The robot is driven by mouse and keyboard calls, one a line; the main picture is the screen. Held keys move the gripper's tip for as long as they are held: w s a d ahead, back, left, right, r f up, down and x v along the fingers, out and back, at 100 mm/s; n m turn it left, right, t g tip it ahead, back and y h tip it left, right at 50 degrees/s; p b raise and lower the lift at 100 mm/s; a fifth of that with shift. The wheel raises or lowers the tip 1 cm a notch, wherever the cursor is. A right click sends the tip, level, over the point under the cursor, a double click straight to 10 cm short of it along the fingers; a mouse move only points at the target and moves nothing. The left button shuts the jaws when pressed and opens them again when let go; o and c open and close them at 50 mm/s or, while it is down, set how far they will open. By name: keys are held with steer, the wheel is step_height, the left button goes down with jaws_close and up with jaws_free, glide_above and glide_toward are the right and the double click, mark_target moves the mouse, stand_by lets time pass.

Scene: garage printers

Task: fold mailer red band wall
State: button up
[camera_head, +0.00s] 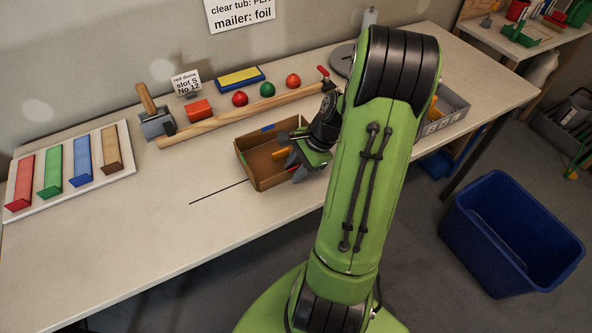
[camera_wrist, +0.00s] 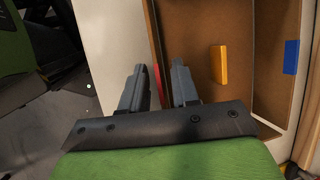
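The mailer is an open brown cardboard box (camera_head: 262,183) on the table in front of my arm. In the wrist view its floor (camera_wrist: 210,20) fills the right side. A red band (camera_wrist: 157,83) marks the near wall, which looks upright and is seen nearly edge-on. An orange block (camera_head: 281,153) shows inside, also in the wrist view (camera_wrist: 219,64). A blue band (camera_head: 268,127) is on another wall, also in the wrist view (camera_wrist: 291,57). My gripper (camera_wrist: 160,88) is open, with one finger on either side of the red-band wall. In the head view my gripper (camera_head: 299,158) partly hides the box's right side.
A long wooden bar clamp (camera_head: 235,118) lies behind the box. Several coloured strips lie on a white board (camera_head: 125,170) at left. A grey bin (camera_head: 452,104) stands right of my arm; a blue floor bin (camera_head: 515,240) is beyond the table edge.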

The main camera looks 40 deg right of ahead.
mark_target(303, 191)
jaws_close()
steer(key=shift+s, duration=0.15)
steer(key=t+b, duration=0.1)
steer(key=b, duration=0.1)
steer(key=s+f+t+b, duration=0.1)
steer(key=t+b, duration=0.1)
steer(key=s+n+t+b, duration=0.1)
steer(key=t+b, duration=0.1)
steer(key=shift+a+f+h+b, duration=0.3)
steer(key=shift+f+h, duration=0.05)
steer(key=shift+h, duration=0.05)
steer(key=t+b, duration=0.1)
steer(key=b, duration=0.1)
steer(key=s+f+t+b, duration=0.1)
steer(key=b, duration=0.2)
steer(key=shift+a+n+h, duration=0.15)
steer(key=shift+n+h, duration=0.15)
steer(key=shift+t+b, duration=0.6)
steer(key=shift+b, duration=0.3)
steer(key=shift+r, duration=0.15)
jaws_free()
steer(key=shift+s, duration=0.1)
